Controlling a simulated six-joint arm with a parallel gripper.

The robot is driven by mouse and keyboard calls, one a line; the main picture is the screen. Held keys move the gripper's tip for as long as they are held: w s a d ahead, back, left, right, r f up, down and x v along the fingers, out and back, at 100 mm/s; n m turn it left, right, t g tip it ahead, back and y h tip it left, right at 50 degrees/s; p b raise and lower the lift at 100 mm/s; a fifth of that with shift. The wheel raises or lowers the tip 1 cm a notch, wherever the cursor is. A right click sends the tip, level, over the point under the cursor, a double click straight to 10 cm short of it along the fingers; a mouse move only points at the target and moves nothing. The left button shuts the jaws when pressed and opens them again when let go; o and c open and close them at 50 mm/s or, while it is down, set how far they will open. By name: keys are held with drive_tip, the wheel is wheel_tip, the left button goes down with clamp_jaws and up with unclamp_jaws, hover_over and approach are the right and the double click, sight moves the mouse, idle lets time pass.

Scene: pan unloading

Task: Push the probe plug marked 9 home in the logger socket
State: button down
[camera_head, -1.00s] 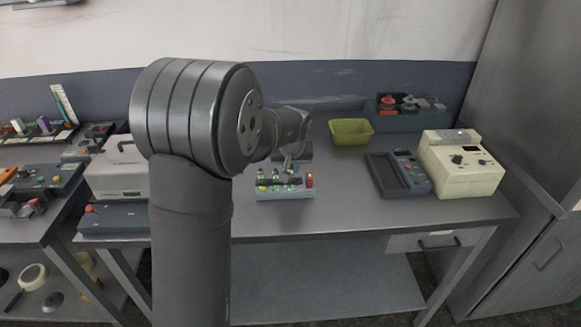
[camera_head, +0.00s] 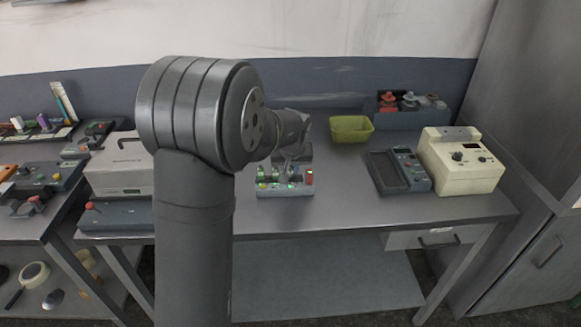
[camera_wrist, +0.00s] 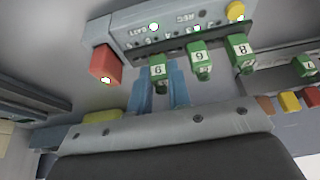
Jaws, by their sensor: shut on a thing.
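The logger (camera_wrist: 130,42) is a grey box with lights and a red block; it also shows on the bench in the head view (camera_head: 284,193). Along its dark strip stand green plugs with white labels: one reading 9 (camera_wrist: 158,71), one reading 6 (camera_wrist: 200,58) and one reading 8 (camera_wrist: 240,48). My gripper (camera_wrist: 162,88) has its blue fingers on either side of the plug marked 9, shut on it. The plug is at the strip, in line with its neighbours. How deep it sits in its socket I cannot tell. In the head view the gripper is small and partly hidden.
Another green plug marked 7 (camera_wrist: 307,66) lies off to the right in the wrist view, near coloured blocks. A yellow-green bin (camera_head: 351,130), a dark handheld device (camera_head: 399,170) and a cream instrument (camera_head: 461,160) stand to the right. Bare bench lies between.

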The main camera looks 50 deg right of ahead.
drive_tip(key=shift+f, duration=0.2)
drive_tip(key=c, duration=1.3)
unclamp_jaws()
drive_tip(key=shift+o, duration=0.2)
drive_tip(key=v, duration=1.7)
drive_tip(key=shift+r, duration=0.2)
drive_tip(key=shift+a, duration=0.1)
drive_tip(key=x, duration=1.7)
drive_tip(key=shift+f, duration=0.15)
